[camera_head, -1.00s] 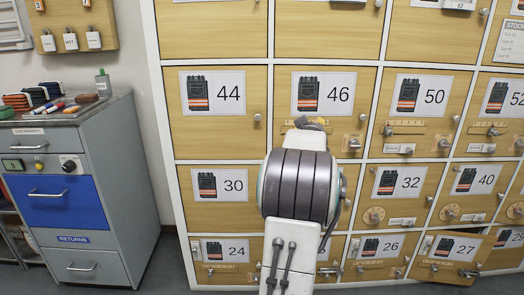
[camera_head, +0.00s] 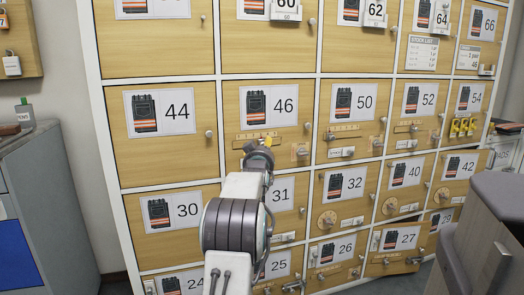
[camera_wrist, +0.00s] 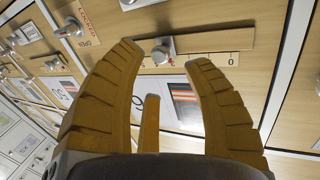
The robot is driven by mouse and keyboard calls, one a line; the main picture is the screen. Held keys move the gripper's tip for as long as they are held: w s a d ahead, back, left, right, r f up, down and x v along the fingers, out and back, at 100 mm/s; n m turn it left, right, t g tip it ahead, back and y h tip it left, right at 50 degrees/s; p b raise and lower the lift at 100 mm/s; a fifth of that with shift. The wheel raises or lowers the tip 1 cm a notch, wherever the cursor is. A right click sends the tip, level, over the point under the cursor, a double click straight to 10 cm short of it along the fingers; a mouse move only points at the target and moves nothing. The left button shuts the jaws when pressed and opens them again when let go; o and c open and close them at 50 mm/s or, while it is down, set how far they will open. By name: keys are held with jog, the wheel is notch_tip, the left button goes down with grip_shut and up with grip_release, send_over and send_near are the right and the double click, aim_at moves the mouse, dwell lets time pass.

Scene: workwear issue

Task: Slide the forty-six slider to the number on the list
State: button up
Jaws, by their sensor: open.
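Locker door 46 (camera_head: 233,125) is light wood with a numbered picture card (camera_head: 269,105). Its slider strip (camera_head: 245,136) runs below the card, partly behind my gripper. In the wrist view the slider's metal knob (camera_wrist: 160,52) sits on the wooden track (camera_wrist: 215,40), beside a scale (camera_wrist: 222,59) with a 0 at its right end. My gripper (camera_head: 263,146) is at the strip in the head view.
A latch (camera_head: 300,150) is right of the slider. Neighbouring doors carry similar knobs, dials and latches. A grey cabinet (camera_head: 35,215) stands left, and a dark grey object (camera_head: 490,230) at lower right.

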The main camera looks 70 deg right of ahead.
aim_at(263, 144)
jog(key=shift+x, duration=2.1)
jog(key=shift+d, duration=0.1)
jog(key=shift+c, duration=0.3)
grip_shut()
jog(key=shift+r, duration=0.1)
